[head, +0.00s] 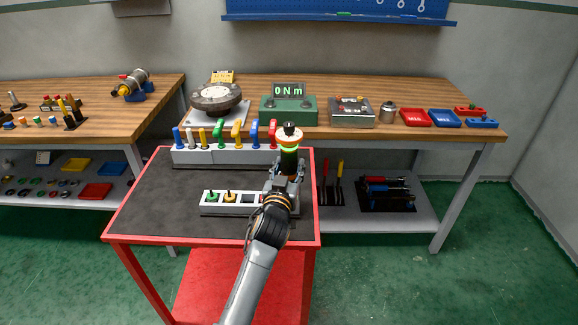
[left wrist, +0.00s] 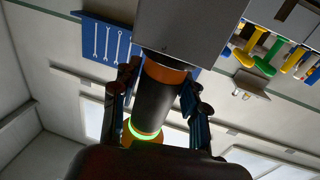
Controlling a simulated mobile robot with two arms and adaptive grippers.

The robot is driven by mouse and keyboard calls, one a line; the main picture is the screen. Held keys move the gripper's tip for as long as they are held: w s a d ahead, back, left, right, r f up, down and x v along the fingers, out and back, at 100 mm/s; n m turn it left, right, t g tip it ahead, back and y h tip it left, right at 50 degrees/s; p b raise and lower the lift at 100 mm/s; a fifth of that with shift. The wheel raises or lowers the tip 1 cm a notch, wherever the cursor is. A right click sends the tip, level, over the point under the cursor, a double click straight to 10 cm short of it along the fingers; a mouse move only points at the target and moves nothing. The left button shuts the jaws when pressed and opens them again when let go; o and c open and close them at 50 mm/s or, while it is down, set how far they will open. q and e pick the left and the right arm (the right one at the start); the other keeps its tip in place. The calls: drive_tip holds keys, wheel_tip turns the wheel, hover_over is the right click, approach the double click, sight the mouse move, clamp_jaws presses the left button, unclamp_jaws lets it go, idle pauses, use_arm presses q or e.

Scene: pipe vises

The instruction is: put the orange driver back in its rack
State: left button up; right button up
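The orange driver (head: 290,158) is upright, with a black body, a glowing green ring and orange bands. It also shows in the left wrist view (left wrist: 158,103). My left gripper (head: 286,178) has its fingers on both sides of the black body and appears shut on it. The low grey-white rack (head: 210,208) on the cart has green and yellow-topped pieces standing in it. The driver is at the right end of this rack. In the left wrist view, a grey block (left wrist: 190,28) meets the driver's orange end; whether the end sits in it is hidden. My right gripper is out of view.
A long rack (head: 200,157) of coloured handles stands behind on the red cart (head: 140,208). The workbench beyond holds a green torque tester (head: 288,110), a grey box (head: 351,113) and red and blue trays. The cart's left part is clear.

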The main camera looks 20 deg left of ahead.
use_arm(q)
drive_tip(key=shift+o, duration=1.1)
drive_tip(key=shift+f, duration=0.2)
drive_tip(key=s+d, duration=0.1)
drive_tip(key=s, duration=1.1)
drive_tip(key=shift+d+r, duration=0.2)
